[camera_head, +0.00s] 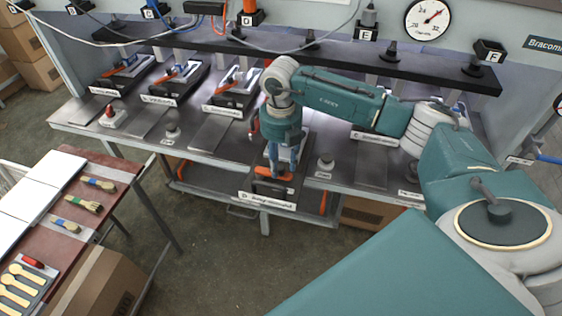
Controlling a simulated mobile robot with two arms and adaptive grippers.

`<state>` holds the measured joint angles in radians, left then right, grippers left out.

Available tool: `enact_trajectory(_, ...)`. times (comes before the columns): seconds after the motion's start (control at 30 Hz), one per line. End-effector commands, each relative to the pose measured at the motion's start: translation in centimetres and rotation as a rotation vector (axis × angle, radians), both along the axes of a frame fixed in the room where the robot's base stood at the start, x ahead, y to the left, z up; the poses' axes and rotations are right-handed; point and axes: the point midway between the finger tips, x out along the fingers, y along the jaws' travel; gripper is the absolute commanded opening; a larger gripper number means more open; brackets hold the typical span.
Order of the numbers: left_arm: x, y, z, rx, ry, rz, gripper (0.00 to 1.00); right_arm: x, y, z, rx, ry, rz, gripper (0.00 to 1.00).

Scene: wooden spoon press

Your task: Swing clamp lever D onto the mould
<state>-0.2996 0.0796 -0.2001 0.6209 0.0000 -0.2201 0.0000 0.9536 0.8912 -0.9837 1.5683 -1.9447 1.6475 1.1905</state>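Station D, with its white label (268,201) at the front edge of the bench, lies below my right gripper. My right gripper (275,168) points down over the station from my teal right arm. It hides much of the station D mould and lever. An orange part (272,175) shows right at the fingertips, and a red part (253,131) shows just left of the wrist. I cannot tell which is the clamp lever, or whether the fingers touch or grip anything. My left gripper is not in view.
Other mould stations stand along the metal bench, such as the one with an orange lever (182,73). A dark rail (330,53) runs behind them. A table (95,165) with wooden spoons and brushes stands at left. A cardboard box (105,280) stands in front.

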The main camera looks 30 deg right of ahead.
Motion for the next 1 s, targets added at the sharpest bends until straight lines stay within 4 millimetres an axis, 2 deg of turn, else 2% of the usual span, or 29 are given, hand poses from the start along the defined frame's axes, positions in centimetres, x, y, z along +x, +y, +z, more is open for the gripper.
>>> enact_trajectory(0.17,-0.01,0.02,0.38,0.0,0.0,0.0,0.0,-0.07,0.01,-1.16,0.0,0.001,0.001,0.38)
enact_trajectory(0.43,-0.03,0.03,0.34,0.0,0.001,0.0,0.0,-0.03,0.02,-1.31,0.0,0.0,0.001,0.38)
enact_trajectory(0.6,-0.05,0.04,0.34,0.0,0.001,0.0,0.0,-0.02,0.03,-1.28,0.0,0.0,0.001,0.04)
enact_trajectory(0.63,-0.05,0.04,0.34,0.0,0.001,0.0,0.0,-0.02,0.03,-1.27,0.001,-0.001,0.001,0.0)
enact_trajectory(1.0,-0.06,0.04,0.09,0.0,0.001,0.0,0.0,-0.27,-0.62,-1.29,0.0,-0.002,0.009,0.0)
